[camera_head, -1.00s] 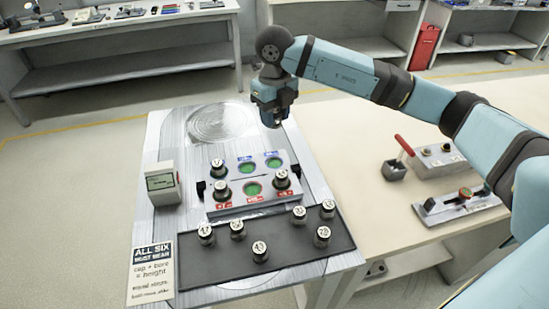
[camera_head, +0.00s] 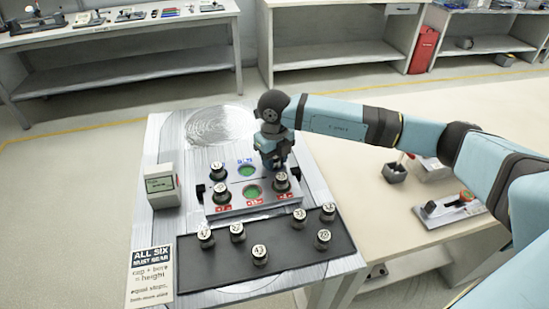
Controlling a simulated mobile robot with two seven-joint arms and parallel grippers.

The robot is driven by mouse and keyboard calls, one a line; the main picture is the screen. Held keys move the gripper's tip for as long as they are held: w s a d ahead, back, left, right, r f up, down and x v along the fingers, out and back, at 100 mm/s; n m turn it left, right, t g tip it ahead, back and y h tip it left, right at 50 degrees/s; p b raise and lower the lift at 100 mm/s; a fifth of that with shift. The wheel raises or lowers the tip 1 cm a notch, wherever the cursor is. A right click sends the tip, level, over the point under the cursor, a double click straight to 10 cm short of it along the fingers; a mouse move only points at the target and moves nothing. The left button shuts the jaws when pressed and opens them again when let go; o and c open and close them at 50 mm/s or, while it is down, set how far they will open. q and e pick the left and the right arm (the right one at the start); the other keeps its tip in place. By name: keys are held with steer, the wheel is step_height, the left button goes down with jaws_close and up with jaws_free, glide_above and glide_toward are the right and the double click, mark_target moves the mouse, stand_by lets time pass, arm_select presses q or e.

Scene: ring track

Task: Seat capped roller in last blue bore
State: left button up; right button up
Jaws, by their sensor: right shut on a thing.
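The block (camera_head: 238,211) has a blue-marked far row and a red-marked near row of bores. In the blue row the left bore holds a capped roller (camera_head: 217,170), and the middle bore (camera_head: 247,170) is empty and green inside. My right gripper (camera_head: 274,161) points down over the right blue bore and hides it. It is shut on a roller, mostly hidden by the fingers; I cannot tell whether it touches the block. In the red row, capped rollers stand at left (camera_head: 221,190) and right (camera_head: 281,182); the middle bore (camera_head: 252,191) is empty. My left gripper is out of view.
A dark tray (camera_head: 215,272) in front holds several capped, numbered rollers. A small display box (camera_head: 162,186) and a printed sign (camera_head: 151,272) are at left. A round plate (camera_head: 217,124) lies behind the block. A red-handled fixture (camera_head: 396,170) stands on the right bench.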

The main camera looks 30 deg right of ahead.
steer(key=o, duration=1)
steer(key=shift+f, duration=0.1)
step_height(320, 180, up, 12)
steer(key=shift+r, duration=0.2)
